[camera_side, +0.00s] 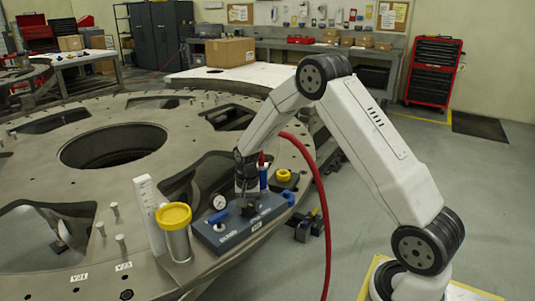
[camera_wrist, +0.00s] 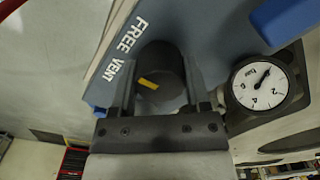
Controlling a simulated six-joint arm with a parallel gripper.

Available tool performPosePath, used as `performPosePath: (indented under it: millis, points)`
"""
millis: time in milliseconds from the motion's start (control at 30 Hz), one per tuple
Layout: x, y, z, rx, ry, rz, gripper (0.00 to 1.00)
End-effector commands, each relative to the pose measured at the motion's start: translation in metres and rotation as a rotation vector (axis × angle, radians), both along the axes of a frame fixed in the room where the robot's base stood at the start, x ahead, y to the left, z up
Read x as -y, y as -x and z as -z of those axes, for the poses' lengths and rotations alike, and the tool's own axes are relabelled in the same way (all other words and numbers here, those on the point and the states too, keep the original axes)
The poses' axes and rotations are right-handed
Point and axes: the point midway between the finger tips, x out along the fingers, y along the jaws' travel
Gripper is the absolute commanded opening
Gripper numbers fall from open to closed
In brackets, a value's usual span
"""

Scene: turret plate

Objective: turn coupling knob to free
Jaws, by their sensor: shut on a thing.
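The coupling knob (camera_wrist: 160,70) is round and black with a short yellow mark, seen between my fingers in the wrist view. The mark lies on the knob's lower left part, towards the side with the printed words FREE and VENT (camera_wrist: 126,48). My gripper (camera_wrist: 158,78) is shut on the knob, one finger on each side. In the side view my gripper (camera_side: 247,190) reaches down onto the blue-grey block (camera_side: 212,235) at the plate's edge. The knob is mostly hidden there. Any label on the knob's other side is hidden by the right finger.
A dial gauge (camera_wrist: 262,83) and a blue handle (camera_wrist: 285,20) sit right of the knob in the wrist view. In the side view, a yellow-lidded canister (camera_side: 176,235) and a white upright scale (camera_side: 148,212) stand left of the block. A red hose (camera_side: 322,205) arcs down at right.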

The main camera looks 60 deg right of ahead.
Motion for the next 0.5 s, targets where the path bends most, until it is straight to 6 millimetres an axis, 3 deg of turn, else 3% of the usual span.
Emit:
performPosePath:
  millis: [500]
  points:
    - [0.0001, -0.0003, -0.0007, 0.001, -0.001, 0.039, 0.02]
